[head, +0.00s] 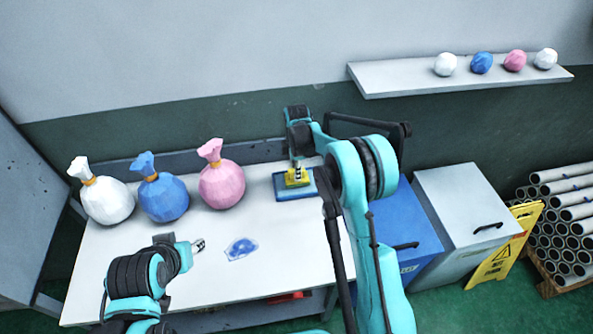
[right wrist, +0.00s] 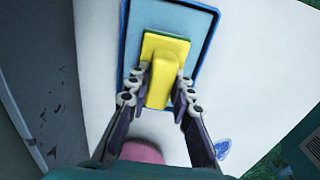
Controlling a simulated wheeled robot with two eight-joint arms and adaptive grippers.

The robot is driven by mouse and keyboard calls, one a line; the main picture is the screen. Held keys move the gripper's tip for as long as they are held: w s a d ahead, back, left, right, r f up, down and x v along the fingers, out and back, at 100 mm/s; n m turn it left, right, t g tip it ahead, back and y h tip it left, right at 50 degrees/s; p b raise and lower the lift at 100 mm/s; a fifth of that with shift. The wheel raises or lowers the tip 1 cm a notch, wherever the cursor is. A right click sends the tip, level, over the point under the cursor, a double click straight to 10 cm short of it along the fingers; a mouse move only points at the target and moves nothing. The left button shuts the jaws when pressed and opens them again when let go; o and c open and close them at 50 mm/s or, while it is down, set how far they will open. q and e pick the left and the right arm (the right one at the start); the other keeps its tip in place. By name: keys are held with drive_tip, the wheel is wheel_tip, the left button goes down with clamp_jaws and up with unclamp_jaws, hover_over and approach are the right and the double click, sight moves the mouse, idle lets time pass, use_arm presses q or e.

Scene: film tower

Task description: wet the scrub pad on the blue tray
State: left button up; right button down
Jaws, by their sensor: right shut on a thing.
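The scrub pad (head: 297,181) is a yellow block with a grip and a green edge. It is over the blue tray (head: 281,192) at the back right of the white table; I cannot tell whether it touches the tray. In the right wrist view the pad (right wrist: 165,70) lies between the fingers, within the rim of the tray (right wrist: 209,48). My right gripper (head: 296,170) points down and is shut on the pad's yellow grip. My left gripper (head: 198,246) is over the table's front left, apart from everything; its fingers are too small to read.
White (head: 107,201), blue (head: 165,199) and pink (head: 222,187) tied bags stand along the table's back left. A blue patch (head: 241,248) lies on the clear table (head: 270,270) middle. Several small balls sit on a wall shelf (head: 400,78). Bins and a yellow sign (head: 505,247) stand right.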

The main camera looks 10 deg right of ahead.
drive_tip(key=shift+f+b, duration=0.55)
idle(2.0)
drive_tip(key=shift+r+p, duration=1.95)
drive_tip(key=shift+r, duration=1.6)
